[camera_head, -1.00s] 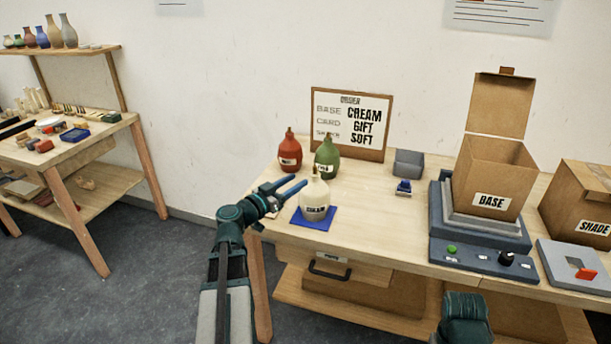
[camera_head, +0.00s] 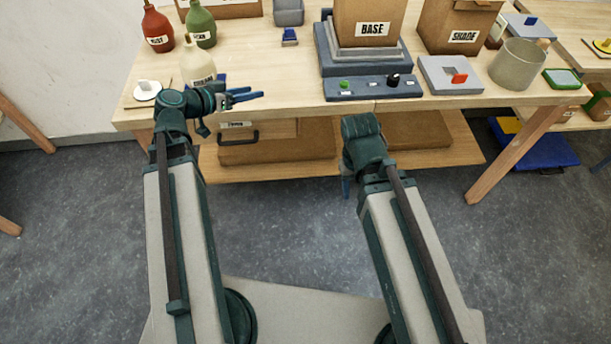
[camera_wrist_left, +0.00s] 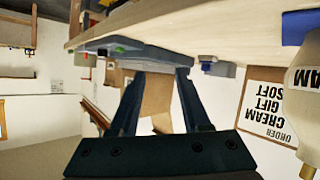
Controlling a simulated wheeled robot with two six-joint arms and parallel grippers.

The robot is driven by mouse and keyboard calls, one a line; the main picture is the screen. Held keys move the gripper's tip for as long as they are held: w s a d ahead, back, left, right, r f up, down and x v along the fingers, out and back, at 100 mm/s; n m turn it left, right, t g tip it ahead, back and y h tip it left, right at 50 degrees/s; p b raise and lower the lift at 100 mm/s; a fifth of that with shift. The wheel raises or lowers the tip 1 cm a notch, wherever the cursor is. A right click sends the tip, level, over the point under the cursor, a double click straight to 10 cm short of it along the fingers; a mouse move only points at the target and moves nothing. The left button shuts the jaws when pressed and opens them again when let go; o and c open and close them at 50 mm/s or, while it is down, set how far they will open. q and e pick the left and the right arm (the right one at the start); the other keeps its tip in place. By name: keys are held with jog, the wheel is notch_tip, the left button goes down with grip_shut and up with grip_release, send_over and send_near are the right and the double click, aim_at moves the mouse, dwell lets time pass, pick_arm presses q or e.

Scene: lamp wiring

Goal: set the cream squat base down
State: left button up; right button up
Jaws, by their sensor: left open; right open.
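The cream squat base (camera_head: 198,67) stands upright at the left front of the table, its label facing me. A bit of the blue mat (camera_head: 221,79) shows beside it; my left wrist hides its lower part. My left gripper (camera_head: 247,97) is open and empty in front and to the right of the base, fingers pointing right. In the left wrist view the base (camera_wrist_left: 303,100) is at the right edge, outside the open fingers (camera_wrist_left: 158,102). My right gripper (camera_head: 347,186) hangs low before the table, mostly hidden behind its own arm.
A red bottle (camera_head: 157,28) and a green bottle (camera_head: 200,26) stand behind the cream one. A white and yellow piece (camera_head: 147,90) lies to its left. The box marked BASE (camera_head: 370,20) stands on a grey-blue stand (camera_head: 372,88); the SHADE box (camera_head: 459,28) is further right.

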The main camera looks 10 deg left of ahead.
pick_arm(q)
jog(key=s+d+f+m+g+y, duration=0.1)
jog(key=s+d+f+g, duration=0.35)
jog(key=d, duration=0.25)
jog(key=s+d+f+g, duration=0.3)
jog(key=d+f, duration=0.2)
jog(key=d, duration=0.3)
jog(key=s+d+f+n+g+y, duration=0.1)
jog(key=s+d+f+g+y, duration=0.2)
jog(key=s+y, duration=0.5)
jog(key=shift+s+d+f+n, duration=0.2)
jog(key=shift+s+d+n, duration=0.15)
jog(key=shift+s, duration=0.6)
jog(key=shift+d+r+g, duration=0.1)
jog(key=shift+g, duration=0.15)
notch_tip(320, 180, up, 6)
jog(key=p, duration=0.5)
jog(key=shift+f+p, duration=0.25)
jog(key=shift+p, duration=0.1)
